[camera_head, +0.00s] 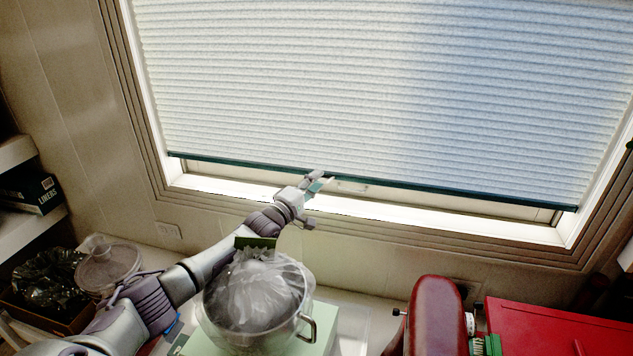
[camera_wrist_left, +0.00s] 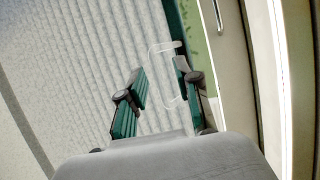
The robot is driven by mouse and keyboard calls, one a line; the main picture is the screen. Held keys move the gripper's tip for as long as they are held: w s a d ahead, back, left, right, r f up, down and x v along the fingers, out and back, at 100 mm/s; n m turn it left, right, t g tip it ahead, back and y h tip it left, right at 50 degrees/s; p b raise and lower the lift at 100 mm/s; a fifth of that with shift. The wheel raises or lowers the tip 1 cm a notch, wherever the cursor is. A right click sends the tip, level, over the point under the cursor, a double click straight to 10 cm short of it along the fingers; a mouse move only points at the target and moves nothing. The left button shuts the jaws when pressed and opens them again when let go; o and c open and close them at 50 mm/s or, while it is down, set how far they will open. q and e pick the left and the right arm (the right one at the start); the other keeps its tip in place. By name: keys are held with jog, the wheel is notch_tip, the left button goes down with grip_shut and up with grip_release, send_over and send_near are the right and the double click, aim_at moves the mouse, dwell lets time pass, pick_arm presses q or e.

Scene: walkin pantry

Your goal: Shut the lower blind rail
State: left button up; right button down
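The pleated white blind (camera_head: 380,90) hangs over the window, with its dark teal lower rail (camera_head: 450,187) a little above the sill and a gap beneath. My left gripper (camera_head: 319,183) is at the rail, left of its middle. In the left wrist view, the two green-padded fingers (camera_wrist_left: 160,82) stand apart. A clear loop-shaped handle (camera_wrist_left: 153,62) shows between and beyond them, beside the teal rail (camera_wrist_left: 177,25). I cannot tell whether a finger touches the handle. My right gripper is not in view.
Below my left arm, a metal pot (camera_head: 225,330) with a clear plastic bag stands on a pale green box. A red rounded appliance (camera_head: 437,315) and red box (camera_head: 560,330) stand to the right. A clear tub (camera_head: 108,268) is at left. The window sill (camera_head: 460,222) is clear.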

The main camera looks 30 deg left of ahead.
pick_arm(q)
jog(key=v, duration=0.6)
jog(key=shift+s, duration=0.35)
jog(key=shift+a, duration=0.1)
